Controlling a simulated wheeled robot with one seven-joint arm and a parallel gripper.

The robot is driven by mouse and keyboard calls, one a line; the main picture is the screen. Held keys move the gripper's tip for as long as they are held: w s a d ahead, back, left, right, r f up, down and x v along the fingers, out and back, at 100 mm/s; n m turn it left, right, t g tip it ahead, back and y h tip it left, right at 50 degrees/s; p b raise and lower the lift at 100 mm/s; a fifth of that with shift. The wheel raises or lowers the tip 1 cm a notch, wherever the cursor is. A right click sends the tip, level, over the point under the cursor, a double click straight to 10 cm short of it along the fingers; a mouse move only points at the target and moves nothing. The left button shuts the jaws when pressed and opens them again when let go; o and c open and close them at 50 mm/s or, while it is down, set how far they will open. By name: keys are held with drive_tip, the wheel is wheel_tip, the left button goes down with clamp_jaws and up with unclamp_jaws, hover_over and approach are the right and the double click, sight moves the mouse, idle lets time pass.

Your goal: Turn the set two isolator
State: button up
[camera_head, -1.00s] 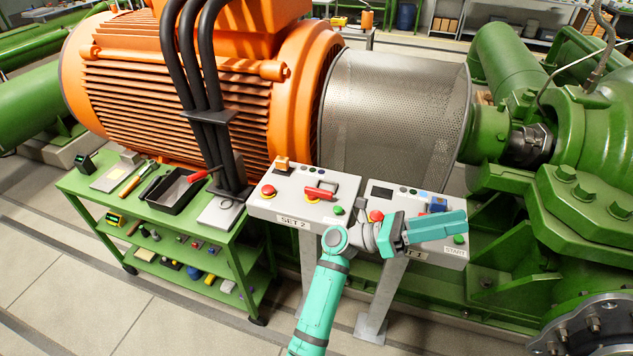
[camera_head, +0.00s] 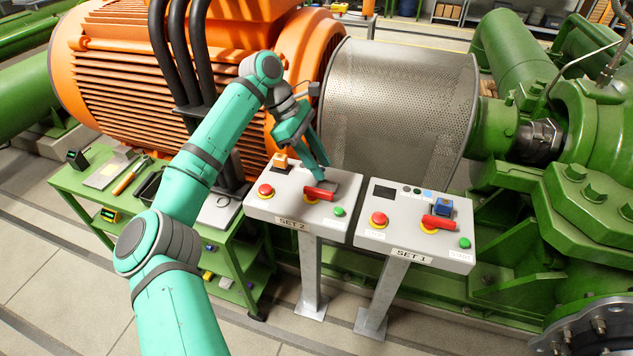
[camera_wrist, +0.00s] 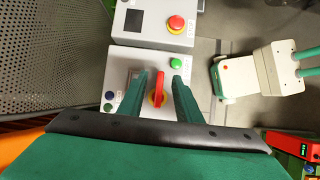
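The SET 2 panel (camera_head: 262,207) is a light grey box on a post, left of the SET 1 panel. Its isolator, a red handle (camera_head: 319,193) on a yellow base, sits between a red stop button and a green button. My gripper (camera_head: 315,165) hangs just above and behind this handle, pointing down. In the wrist view the two green fingers are apart, with the red handle (camera_wrist: 159,87) showing in the gap between them. No finger visibly touches it, and I cannot tell the exact height left.
The SET 1 panel (camera_head: 462,255) has its own red handle (camera_head: 438,222), with a blue block (camera_head: 443,207) beside it. An orange block (camera_head: 281,160) stands at the back of SET 2. A green tool cart (camera_head: 85,196) and orange motor (camera_head: 130,70) lie left and behind.

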drive_tip(key=y, duration=0.2)
approach(319, 190)
drive_tip(key=shift+h, duration=0.3)
drive_tip(key=x, duration=0.7)
drive_tip(key=shift+a+f, duration=0.25)
drive_tip(key=shift+a, duration=0.05)
drive_tip(key=shift+s+d+f, duration=0.15)
drive_tip(key=shift+s+f, duration=0.05)
drive_tip(key=shift+f, duration=0.25)
drive_tip(key=shift+d, duration=0.15)
clamp_jaws()
